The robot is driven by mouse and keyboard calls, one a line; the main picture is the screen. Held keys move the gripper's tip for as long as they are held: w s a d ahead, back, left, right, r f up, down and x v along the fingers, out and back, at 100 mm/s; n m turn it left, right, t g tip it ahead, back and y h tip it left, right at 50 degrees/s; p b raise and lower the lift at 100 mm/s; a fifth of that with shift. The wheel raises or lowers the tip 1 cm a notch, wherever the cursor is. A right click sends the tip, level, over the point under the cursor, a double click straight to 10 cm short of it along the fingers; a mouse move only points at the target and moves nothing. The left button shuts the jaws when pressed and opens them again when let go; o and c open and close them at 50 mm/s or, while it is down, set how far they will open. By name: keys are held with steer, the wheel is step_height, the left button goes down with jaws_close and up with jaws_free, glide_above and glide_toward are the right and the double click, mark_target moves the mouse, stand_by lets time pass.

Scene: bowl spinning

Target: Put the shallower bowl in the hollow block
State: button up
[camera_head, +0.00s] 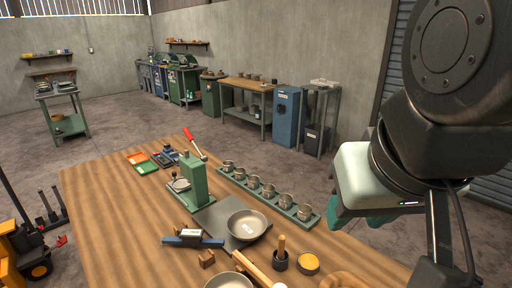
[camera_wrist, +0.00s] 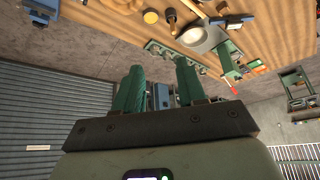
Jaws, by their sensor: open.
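A grey metal bowl (camera_head: 246,225) sits upright on a dark plate (camera_head: 222,213) on the wooden table; it also shows in the wrist view (camera_wrist: 193,36). A second bowl (camera_head: 229,281) is cut off by the bottom edge of the head view. I cannot tell which bowl is shallower. A curved wooden piece (camera_head: 343,280) at the bottom edge may be the hollow block; most of it is out of view. My gripper (camera_head: 360,219) is off the table's right side, apart from both bowls. Its green fingers are spread and empty in the wrist view (camera_wrist: 159,85).
A green rack (camera_head: 268,195) of several metal cups lies behind the front bowl. A green press (camera_head: 194,183) stands beside the plate. A mallet (camera_head: 262,271), a yellow-topped disc (camera_head: 308,263) and a blue tool (camera_head: 193,239) lie nearby.

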steer(key=w+a+f+n+h, duration=0.5)
steer(key=w+f+n, duration=0.1)
steer(key=f+n, duration=0.45)
steer(key=w+a+f+n+h, duration=0.5)
steer(key=f+n, duration=0.4)
steer(key=n, duration=0.2)
steer(key=s+a+f+n+t+y, duration=0.2)
steer(key=a+f+n+t+y, duration=0.1)
steer(key=a+f+n, duration=0.2)
steer(key=s+a+f+n+t+y, duration=0.2)
steer(key=a+f+n, duration=0.3)
steer(key=f+n, duration=0.3)
steer(key=s+a+f+n+t+y, duration=0.2)
steer(key=a+f+n+t+y, duration=0.1)
steer(key=f+n, duration=0.4)
steer(key=shift+a+t+y, duration=0.3)
steer(key=shift+a+y, duration=0.2)
steer(key=shift+a, duration=0.9)
steer(key=shift+w+f, duration=0.2)
steer(key=shift+f, duration=0.1)
steer(key=x, duration=1)
steer(key=shift+w+f, duration=0.1)
steer(key=shift+c, duration=0.4)
